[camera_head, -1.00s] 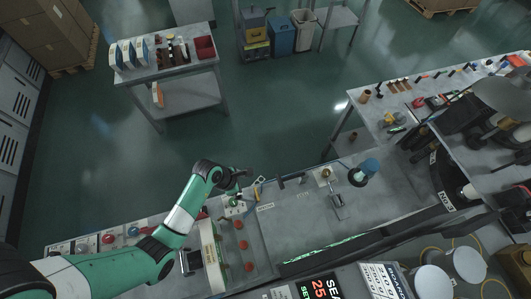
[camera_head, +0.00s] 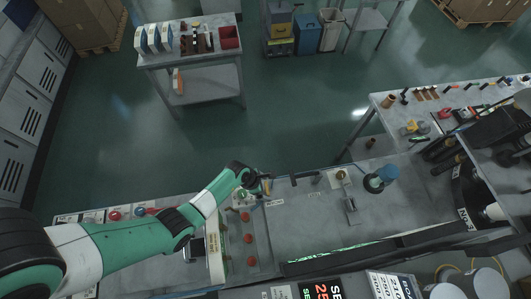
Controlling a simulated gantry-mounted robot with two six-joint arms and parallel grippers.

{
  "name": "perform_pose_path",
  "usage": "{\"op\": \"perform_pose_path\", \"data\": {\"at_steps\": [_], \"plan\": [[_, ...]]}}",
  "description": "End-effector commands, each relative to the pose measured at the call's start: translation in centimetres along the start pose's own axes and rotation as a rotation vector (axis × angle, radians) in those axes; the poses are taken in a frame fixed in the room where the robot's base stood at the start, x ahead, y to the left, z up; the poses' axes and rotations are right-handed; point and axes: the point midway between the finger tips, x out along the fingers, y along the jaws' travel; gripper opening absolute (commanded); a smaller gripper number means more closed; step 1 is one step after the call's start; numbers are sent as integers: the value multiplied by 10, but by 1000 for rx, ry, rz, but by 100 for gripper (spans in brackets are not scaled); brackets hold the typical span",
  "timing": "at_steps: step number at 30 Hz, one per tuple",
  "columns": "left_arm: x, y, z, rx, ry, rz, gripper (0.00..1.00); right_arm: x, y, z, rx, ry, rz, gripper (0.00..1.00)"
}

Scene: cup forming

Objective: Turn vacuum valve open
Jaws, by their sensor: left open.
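My left gripper (camera_head: 262,184) is at the end of the green and white arm that comes in from the left. It is open, small and partly hidden by its own wrist. It is over the back edge of the workbench, at a small tan-yellow handle (camera_head: 268,187), which may be the vacuum valve. The wrist covers most of this handle. I cannot tell whether the fingers touch it or which way it is turned. A small white box with a green knob (camera_head: 243,194) is just left of it. My right gripper is not in view.
Red round parts (camera_head: 248,238) stand in a row on the bench below the gripper. Dark bars, a metal clamp (camera_head: 350,204) and a blue-topped device (camera_head: 387,173) are to the right. A control panel with a red display (camera_head: 321,291) is at the front. The bench's middle is clear.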

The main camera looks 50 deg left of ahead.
Motion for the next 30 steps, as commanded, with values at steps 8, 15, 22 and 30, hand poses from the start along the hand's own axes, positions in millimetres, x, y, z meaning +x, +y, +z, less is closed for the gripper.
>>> {"op": "perform_pose_path", "data": {"at_steps": [8, 15, 22, 30], "plan": [[0, 0, 1, 0, -1, 1, 93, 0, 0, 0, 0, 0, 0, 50], [0, 0, 1, 0, -1, 0, 50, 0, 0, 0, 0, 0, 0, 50], [0, 0, 0, 1, -1, 0, 22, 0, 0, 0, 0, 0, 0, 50], [0, 1, 1, 40, -1, -17, 22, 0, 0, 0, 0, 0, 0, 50]]}}
